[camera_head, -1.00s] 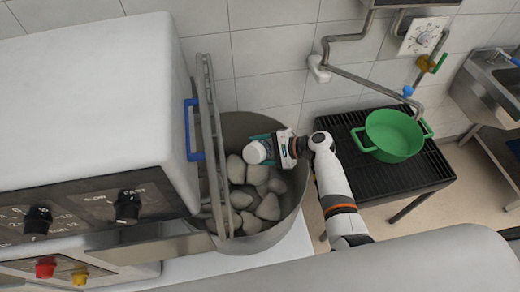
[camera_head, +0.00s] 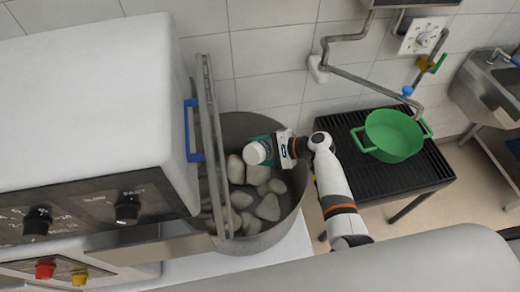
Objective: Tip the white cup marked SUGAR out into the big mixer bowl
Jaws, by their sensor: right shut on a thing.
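The big mixer bowl (camera_head: 278,226) is a grey metal bowl with several pale, lumpy pieces in it. My right gripper (camera_head: 267,150) reaches in from the right and is over the bowl's far part. It is shut on the white cup (camera_head: 255,153), whose round pale end faces left and toward me. The cup looks tilted on its side above the lumps. The SUGAR marking cannot be read, and the cup's mouth cannot be made out for certain. My left gripper is not in view.
The white mixer (camera_head: 90,95) with its knobs stands at the left. A metal guard (camera_head: 209,130) with a blue handle (camera_head: 190,130) rises at the bowl's left side. A green pot (camera_head: 393,134) stands on a black grate (camera_head: 385,180) at the right. A pipe (camera_head: 375,82) runs along the tiled wall.

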